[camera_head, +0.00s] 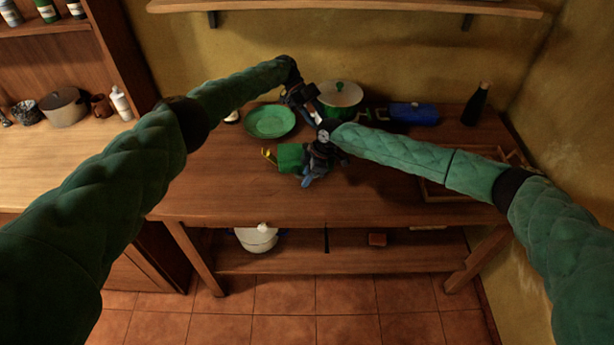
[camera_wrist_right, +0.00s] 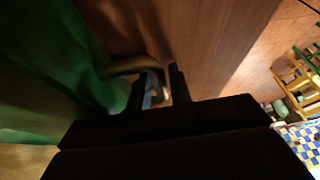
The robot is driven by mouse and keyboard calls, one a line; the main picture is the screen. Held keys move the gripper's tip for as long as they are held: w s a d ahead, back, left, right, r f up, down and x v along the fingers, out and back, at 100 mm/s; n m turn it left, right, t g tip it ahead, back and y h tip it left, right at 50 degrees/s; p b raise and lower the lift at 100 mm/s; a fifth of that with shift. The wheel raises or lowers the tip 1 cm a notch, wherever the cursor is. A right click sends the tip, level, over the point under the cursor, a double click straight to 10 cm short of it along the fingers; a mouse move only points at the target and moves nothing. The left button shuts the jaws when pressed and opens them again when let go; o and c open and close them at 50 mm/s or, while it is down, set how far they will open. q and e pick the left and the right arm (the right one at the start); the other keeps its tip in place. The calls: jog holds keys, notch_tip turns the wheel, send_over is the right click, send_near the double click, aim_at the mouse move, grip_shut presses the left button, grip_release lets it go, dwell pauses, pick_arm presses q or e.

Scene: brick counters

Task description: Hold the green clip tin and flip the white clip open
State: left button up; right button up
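The green clip tin (camera_head: 290,157) is on or just above the middle counter, with a yellow clip part (camera_head: 268,155) at its left. My right gripper (camera_head: 308,176) is at the tin's right side. In the right wrist view a large green surface, likely the tin (camera_wrist_right: 40,75), fills the left. A pale curved clip (camera_wrist_right: 135,66) reaches from it to the right gripper's fingers (camera_wrist_right: 158,88). The fingers stand apart, with a pale piece between them. My left gripper (camera_head: 316,116) points down behind the right wrist. Its fingertips are hidden, and whether it touches the tin cannot be seen.
A green plate (camera_head: 270,121) and a green-and-white lidded pot (camera_head: 340,97) stand behind the tin. The counter's front strip is clear.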

grip_shut()
